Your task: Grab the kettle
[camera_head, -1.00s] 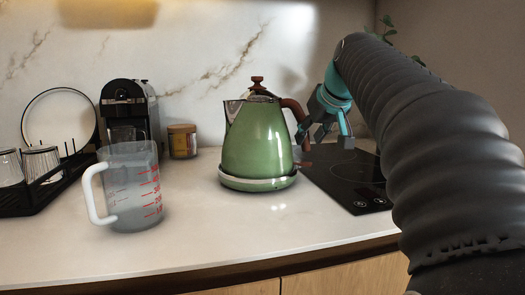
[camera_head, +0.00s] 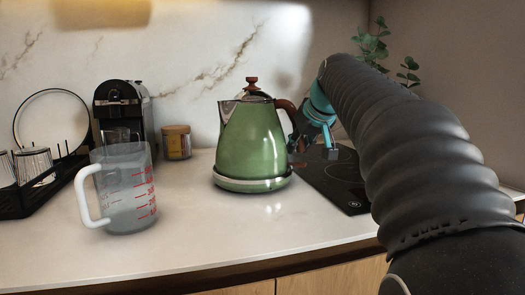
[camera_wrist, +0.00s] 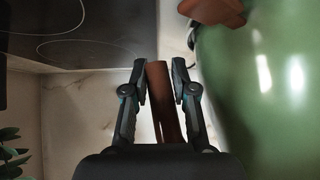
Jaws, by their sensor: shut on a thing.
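The green kettle (camera_head: 252,140) stands upright on its base on the counter, its spout to the left and its brown handle (camera_head: 287,112) to the right. In the wrist view the kettle's green body (camera_wrist: 275,85) fills the right side. My gripper (camera_head: 318,145) is at the kettle's right side, by the handle. In the wrist view my gripper (camera_wrist: 161,82) has a finger on each side of the brown handle (camera_wrist: 164,105) and is shut on it. The kettle's base still rests on the counter.
A clear measuring jug (camera_head: 122,190) stands left of the kettle. A black coffee machine (camera_head: 122,110), a jar (camera_head: 176,142) and a dark rack of glasses (camera_head: 40,185) are farther left. A black cooktop (camera_head: 340,185) lies to the right. The counter's front (camera_head: 200,240) is clear.

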